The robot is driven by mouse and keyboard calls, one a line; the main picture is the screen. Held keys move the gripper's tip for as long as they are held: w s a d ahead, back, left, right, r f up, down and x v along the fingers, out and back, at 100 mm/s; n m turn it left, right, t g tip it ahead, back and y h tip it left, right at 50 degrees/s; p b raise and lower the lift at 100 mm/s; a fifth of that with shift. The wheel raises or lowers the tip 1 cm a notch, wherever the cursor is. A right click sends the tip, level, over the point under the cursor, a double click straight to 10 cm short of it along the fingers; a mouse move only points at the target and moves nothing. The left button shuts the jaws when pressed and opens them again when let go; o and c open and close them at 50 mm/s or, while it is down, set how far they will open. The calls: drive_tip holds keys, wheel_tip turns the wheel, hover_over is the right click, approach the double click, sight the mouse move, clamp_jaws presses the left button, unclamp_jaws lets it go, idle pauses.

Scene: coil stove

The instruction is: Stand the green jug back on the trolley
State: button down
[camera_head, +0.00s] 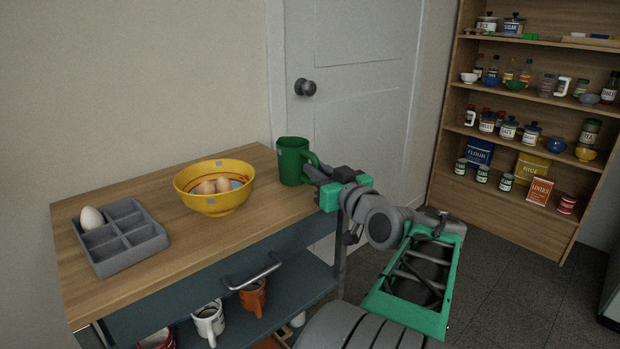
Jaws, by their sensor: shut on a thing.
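The green jug (292,162) is upright at the back right corner of the trolley's wooden top (240,232). Its handle is on its right side, toward my gripper. Its base appears to be at the level of the top, but I cannot tell whether it rests there or is held just above. My gripper (318,172) reaches in from the right and is shut on the jug's handle. The fingertips are partly hidden against the handle.
A yellow bowl (214,203) with eggs stands left of the jug. A grey divided tray (128,256) with a white egg (92,218) is at the left. Mugs (209,320) sit on the lower shelf. A door (350,90) is behind; a stocked bookcase (520,222) is at right.

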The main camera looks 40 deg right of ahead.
drive_tip(key=shift+f, duration=0.2)
drive_tip(key=c, duration=1.4)
unclamp_jaws()
drive_tip(key=shift+s+a+r, duration=0.1)
drive_tip(key=shift+r, duration=0.05)
